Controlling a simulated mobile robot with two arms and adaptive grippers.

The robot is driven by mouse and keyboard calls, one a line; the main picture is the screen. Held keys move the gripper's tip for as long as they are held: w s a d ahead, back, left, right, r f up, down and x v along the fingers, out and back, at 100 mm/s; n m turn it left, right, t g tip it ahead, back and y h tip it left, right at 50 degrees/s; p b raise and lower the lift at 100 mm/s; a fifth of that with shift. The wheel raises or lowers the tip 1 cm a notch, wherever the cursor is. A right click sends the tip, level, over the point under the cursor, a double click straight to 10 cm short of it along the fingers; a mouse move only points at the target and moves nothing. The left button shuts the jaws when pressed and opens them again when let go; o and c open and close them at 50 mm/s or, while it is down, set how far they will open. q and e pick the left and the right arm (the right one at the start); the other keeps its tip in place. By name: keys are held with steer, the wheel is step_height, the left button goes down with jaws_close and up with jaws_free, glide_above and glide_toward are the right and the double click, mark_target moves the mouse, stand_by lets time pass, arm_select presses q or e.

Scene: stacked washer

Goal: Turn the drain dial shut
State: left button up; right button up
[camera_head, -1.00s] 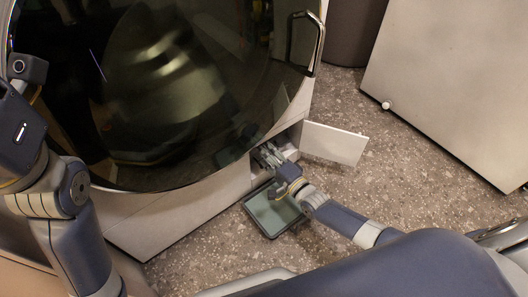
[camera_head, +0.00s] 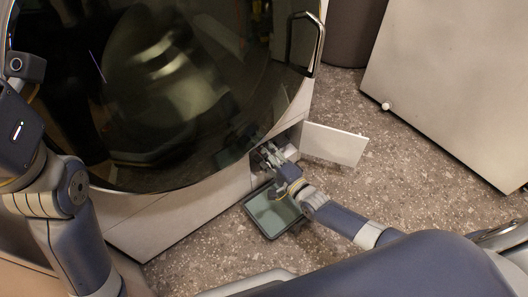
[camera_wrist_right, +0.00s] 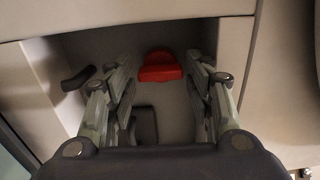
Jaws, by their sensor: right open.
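The drain dial (camera_wrist_right: 161,67) is a red knob on the back wall of a small recess low in the washer. It shows in the right wrist view, between and beyond the fingers of my right gripper. That gripper (camera_wrist_right: 160,85) is open, with one finger on each side of the dial's line and a gap to it. In the head view my right gripper (camera_head: 267,154) reaches into the opening at the washer's lower right, and the dial is hidden there. My left arm shows at the left edge; its gripper fingers cannot be made out.
The white flap (camera_head: 335,144) of the recess stands open to the right. A shallow tray (camera_head: 285,231) lies on the floor below the opening. A black lever (camera_wrist_right: 78,77) sits at the recess's left. The washer's round door (camera_head: 150,90) is above. Speckled floor is free to the right.

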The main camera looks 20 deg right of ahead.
steer(key=v, duration=1.2)
stand_by(0.3)
